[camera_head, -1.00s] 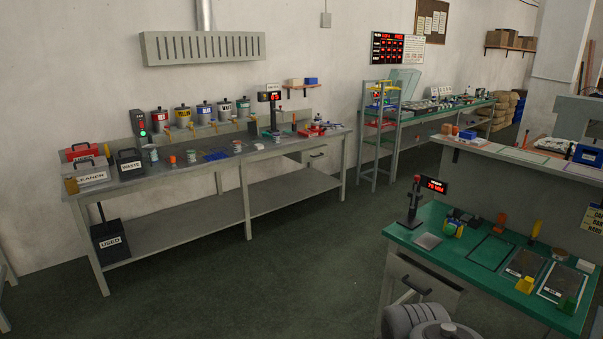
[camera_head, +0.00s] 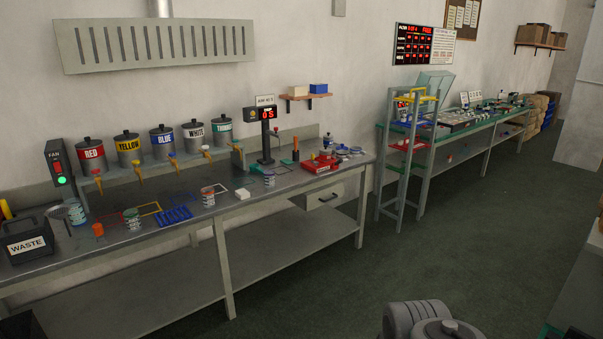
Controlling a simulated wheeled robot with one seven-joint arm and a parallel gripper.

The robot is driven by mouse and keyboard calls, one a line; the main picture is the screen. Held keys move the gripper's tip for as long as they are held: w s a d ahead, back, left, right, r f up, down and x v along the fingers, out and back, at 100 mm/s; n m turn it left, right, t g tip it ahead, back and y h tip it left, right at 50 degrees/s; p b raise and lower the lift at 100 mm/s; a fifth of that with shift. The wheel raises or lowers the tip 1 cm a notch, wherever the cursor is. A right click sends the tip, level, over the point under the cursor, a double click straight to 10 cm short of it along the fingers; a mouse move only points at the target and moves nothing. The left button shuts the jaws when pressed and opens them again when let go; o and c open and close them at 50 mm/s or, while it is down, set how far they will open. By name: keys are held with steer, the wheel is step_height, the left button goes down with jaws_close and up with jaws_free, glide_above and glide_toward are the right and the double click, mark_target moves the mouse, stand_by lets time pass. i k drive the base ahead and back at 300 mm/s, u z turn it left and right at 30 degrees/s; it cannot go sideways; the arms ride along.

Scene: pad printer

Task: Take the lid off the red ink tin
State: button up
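Several small tins stand on the long grey bench at left. One tin (camera_head: 132,220) is beside a red outline on the bench top, one tin (camera_head: 208,197) stands further right, one tin (camera_head: 269,179) is near the scale display, and another tin (camera_head: 77,213) is near the waste box. They are too small for me to tell which is the red ink tin or how its lid sits. A large canister labelled RED (camera_head: 91,154) stands at the back of the bench. My gripper is not in view; only a grey rounded part of my arm shows at the bottom.
Yellow, blue, white and thinner canisters (camera_head: 127,148) line the bench's back. A black WASTE box (camera_head: 27,239) is at its left end, and a blue grid (camera_head: 175,216) and red device (camera_head: 320,165) lie on top. The green floor (camera_head: 330,270) in front is clear.

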mark_target(325, 149)
steer(key=i, duration=2.5)
steer(key=z, duration=1.25)
steer(key=i, duration=4.15)
steer(key=u, duration=5.05)
steer(key=i, duration=1.55)
